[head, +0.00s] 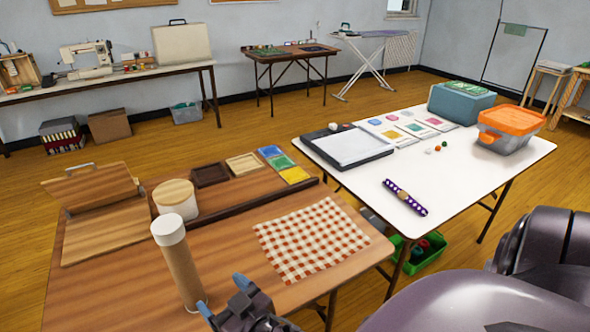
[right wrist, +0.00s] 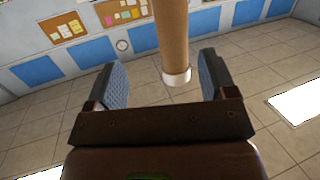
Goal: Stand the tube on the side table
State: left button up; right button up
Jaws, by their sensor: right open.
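The tube (head: 183,270) is a tall brown cardboard cylinder with a white cap on top and a white rim at its lower end. In the head view it appears upright, at the near left part of the brown wooden table (head: 120,300). My right gripper (head: 222,294) is open, with its blue-padded fingertips near the tube's lower end. In the right wrist view the tube (right wrist: 172,35) comes in from the top, and its white end lies between the two spread fingers (right wrist: 160,82), with gaps on both sides. My left gripper is not in view.
The brown table also holds a checked cloth (head: 312,238), a round lidded canister (head: 176,203), small trays and a hinged wooden board (head: 95,200). The white table (head: 460,180) at right carries an orange-lidded box (head: 508,130) and a patterned purple strip (head: 405,197).

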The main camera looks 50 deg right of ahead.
jog(key=s+d+f+g, duration=0.3)
jog(key=s+f, duration=0.3)
jog(key=f, duration=0.2)
jog(key=s+d+f+g, duration=0.2)
jog(key=s+d+f, duration=0.3)
jog(key=s+f, duration=0.2)
jog(key=shift+s+d+f+g, duration=0.2)
jog(key=shift+d+f+g, duration=0.2)
jog(key=shift+f, duration=0.3)
